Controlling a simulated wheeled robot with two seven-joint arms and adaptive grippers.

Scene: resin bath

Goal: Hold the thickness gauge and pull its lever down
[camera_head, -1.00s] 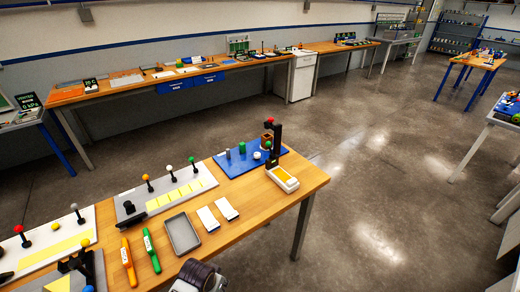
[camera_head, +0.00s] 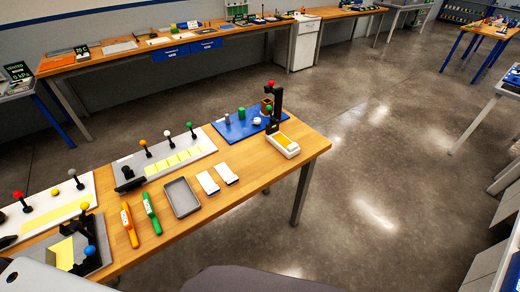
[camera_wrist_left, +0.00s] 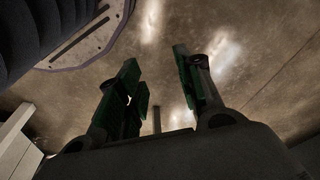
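A black upright post with a red knob (camera_head: 271,84) stands at the far right end of the near bench, by a white block with a yellow top (camera_head: 284,144). At the front left, a grey plate carries a black fixture with a blue ball lever (camera_head: 87,222) and a yellow pad (camera_head: 65,253). I cannot tell for sure which is the thickness gauge. My left gripper (camera_wrist_left: 155,73) shows in the left wrist view with its dark green fingers apart and nothing between them, over bare floor. My right gripper is not in view.
The near wooden bench (camera_head: 240,180) also holds white panels with ball levers (camera_head: 163,157), orange (camera_head: 129,225) and green (camera_head: 151,213) tools, a grey tray (camera_head: 181,197), two white cards and a blue mat (camera_head: 235,128). Its front right is clear. Open floor (camera_head: 370,190) lies beyond its right end.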

